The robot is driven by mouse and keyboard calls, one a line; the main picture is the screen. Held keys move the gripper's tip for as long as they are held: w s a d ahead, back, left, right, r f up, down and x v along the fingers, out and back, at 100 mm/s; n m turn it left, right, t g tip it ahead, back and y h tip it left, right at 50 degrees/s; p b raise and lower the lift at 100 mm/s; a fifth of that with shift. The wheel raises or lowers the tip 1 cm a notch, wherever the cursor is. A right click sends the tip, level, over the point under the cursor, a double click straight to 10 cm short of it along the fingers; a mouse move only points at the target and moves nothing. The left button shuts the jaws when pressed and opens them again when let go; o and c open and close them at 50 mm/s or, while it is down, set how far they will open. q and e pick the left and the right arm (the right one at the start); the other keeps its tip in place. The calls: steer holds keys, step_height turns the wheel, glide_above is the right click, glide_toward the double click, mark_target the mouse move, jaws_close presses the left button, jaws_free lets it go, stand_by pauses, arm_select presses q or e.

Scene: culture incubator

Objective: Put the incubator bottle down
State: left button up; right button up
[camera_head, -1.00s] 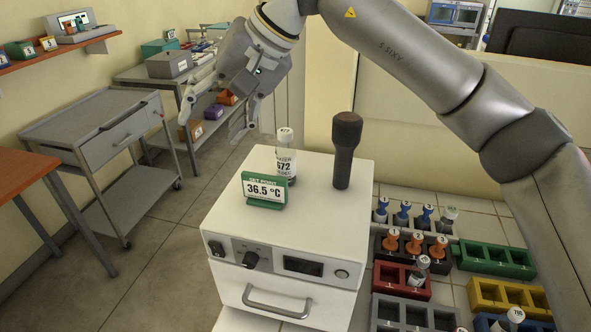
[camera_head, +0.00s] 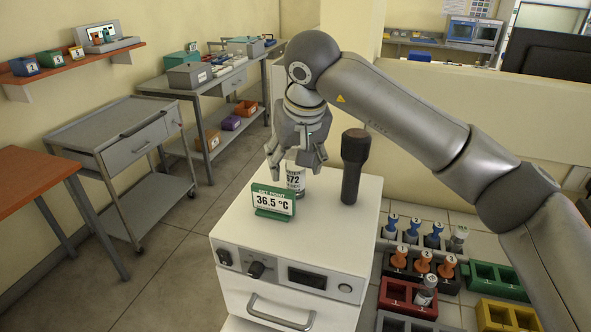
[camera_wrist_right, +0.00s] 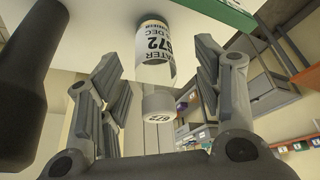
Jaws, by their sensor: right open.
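In the right wrist view the bottle's label (camera_wrist_right: 154,42) and white cap (camera_wrist_right: 158,104) show between the spread fingers, with gaps on both sides. The gripper hides the cap in the head view. My left gripper is not in view.
A dark upright handle-like object (camera_head: 354,165) stands on the incubator just right of the bottle. Coloured racks with several small bottles (camera_head: 408,292) lie to the right. A grey cart (camera_head: 128,150) and an orange table (camera_head: 38,165) stand at left. The incubator's front right top is clear.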

mark_target(295, 171)
steer(key=p+x, duration=0.1)
steer(key=x, duration=0.2)
steer(key=shift+w+d+f+p, duration=0.1)
steer(key=shift+w+d+p, duration=0.1)
steer(key=shift+p, duration=0.1)
steer(key=shift+w+f, duration=0.2)
steer(key=shift+f, duration=0.3)
steer(key=c, duration=1.2)
steer(key=shift+r, duration=0.25)
